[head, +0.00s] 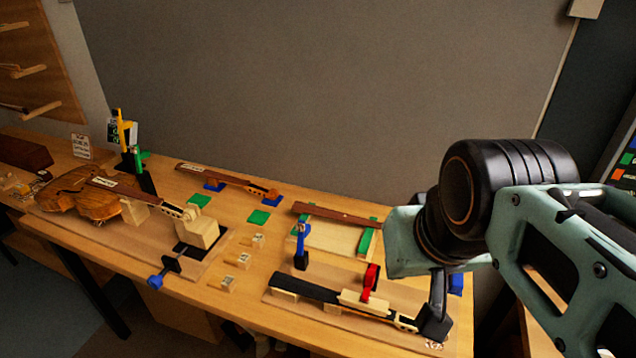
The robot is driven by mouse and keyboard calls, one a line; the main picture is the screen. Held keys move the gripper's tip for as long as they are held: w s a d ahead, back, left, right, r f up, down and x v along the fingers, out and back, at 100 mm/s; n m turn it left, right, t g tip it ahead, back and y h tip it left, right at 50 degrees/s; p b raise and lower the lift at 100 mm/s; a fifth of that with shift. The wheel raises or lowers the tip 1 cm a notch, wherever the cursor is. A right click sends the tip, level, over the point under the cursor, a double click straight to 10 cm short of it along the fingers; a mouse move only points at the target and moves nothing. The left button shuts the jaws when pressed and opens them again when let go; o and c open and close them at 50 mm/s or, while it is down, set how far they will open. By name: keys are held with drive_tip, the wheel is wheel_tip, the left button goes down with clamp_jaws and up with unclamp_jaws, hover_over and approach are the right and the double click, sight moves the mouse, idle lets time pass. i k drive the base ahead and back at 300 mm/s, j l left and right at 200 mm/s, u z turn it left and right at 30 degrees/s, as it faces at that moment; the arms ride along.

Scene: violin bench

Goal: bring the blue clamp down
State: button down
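A blue upright clamp (301,240) with a black lower part stands near the left end of a dark fingerboard or neck piece (318,290) on the front mat. I cannot tell whether it touches that piece. A red clamp (370,282) stands over the same piece, to the right. My gripper (436,318) hangs at the right end of the piece, to the right of both clamps and apart from the blue one. Its fingers are small, dark and partly merged with the dark shapes there, so their opening is unclear.
A violin body (85,195), yellow clamp (120,128) and green clamp (138,158) are at the left. A blue-knobbed screw (155,281) sticks out at the front edge. Small labelled blocks (243,260) lie mid-bench. A framed pale board (335,236) lies behind the blue clamp.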

sight(303, 229)
drive_tip(key=i+j+z, duration=0.2)
drive_tip(key=j, duration=0.4)
drive_tip(key=i+j+z, duration=0.15)
drive_tip(key=j, duration=0.5)
drive_tip(key=i+j+z, duration=0.2)
drive_tip(key=j, duration=0.45)
drive_tip(key=j+z, duration=0.2)
drive_tip(key=j, duration=0.4)
